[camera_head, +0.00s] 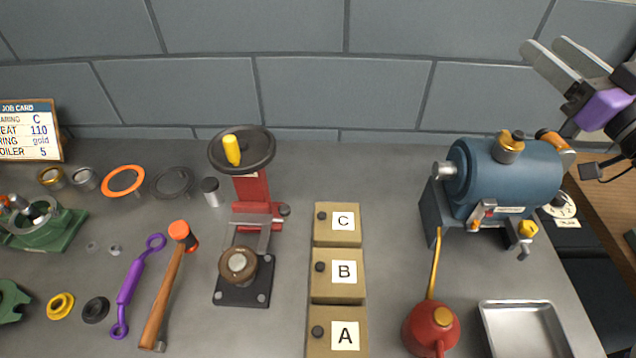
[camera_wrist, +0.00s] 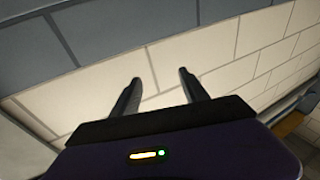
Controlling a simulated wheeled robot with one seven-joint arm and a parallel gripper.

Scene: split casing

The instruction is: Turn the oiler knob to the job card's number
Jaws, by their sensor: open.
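The job card (camera_head: 30,130) stands at the far left against the wall; its lowest line, partly cut off, reads "OILER 5". The blue casing (camera_head: 510,178) stands at the back right. A brass cup with a dark top (camera_head: 510,146) sits on it. A white dial with dark marks (camera_head: 562,207) shows at its right end, its numbers and setting too small to read. I cannot tell for sure which part is the oiler knob. My gripper (camera_head: 543,43) is open and empty, raised above and right of the casing; its fingers also show in the wrist view (camera_wrist: 159,76) against the wall.
A red oil can (camera_head: 431,328) and a metal tray (camera_head: 522,305) stand before the casing. Blocks lettered A, B and C (camera_head: 339,225) and a red press (camera_head: 252,190) stand in the middle. A hammer (camera_head: 165,290) and loose rings lie left. The air around my gripper looks clear.

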